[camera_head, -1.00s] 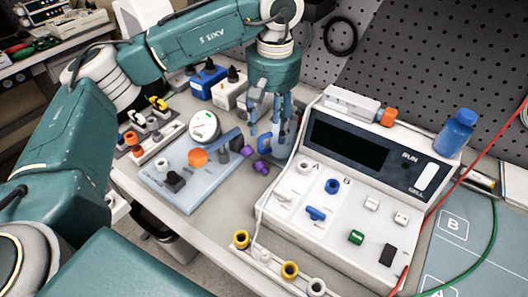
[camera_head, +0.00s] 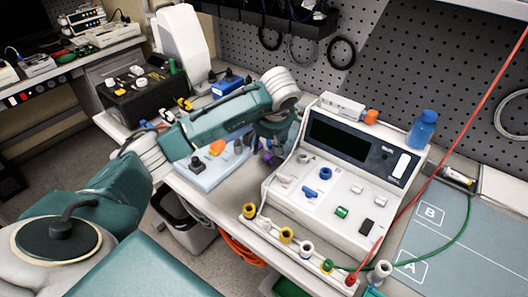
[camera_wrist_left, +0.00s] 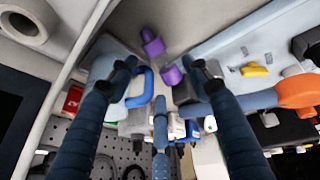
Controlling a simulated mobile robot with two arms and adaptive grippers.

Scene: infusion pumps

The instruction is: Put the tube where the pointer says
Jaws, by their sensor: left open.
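My left gripper (camera_head: 272,138) is open behind the left side of the white console (camera_head: 300,150); its spread dark blue fingers show in the wrist view (camera_wrist_left: 163,72). Two small purple pieces (camera_wrist_left: 153,42) lie just beyond the fingertips, near a blue loop (camera_wrist_left: 141,88); nothing is visibly gripped. I cannot tell which item is the tube. A thin red line (camera_head: 447,158) and a green line (camera_head: 462,232) run down to the console's front right. The mat (camera_head: 455,243) at right has squares marked A and B. My right gripper is out of view.
The mat is mostly bare.

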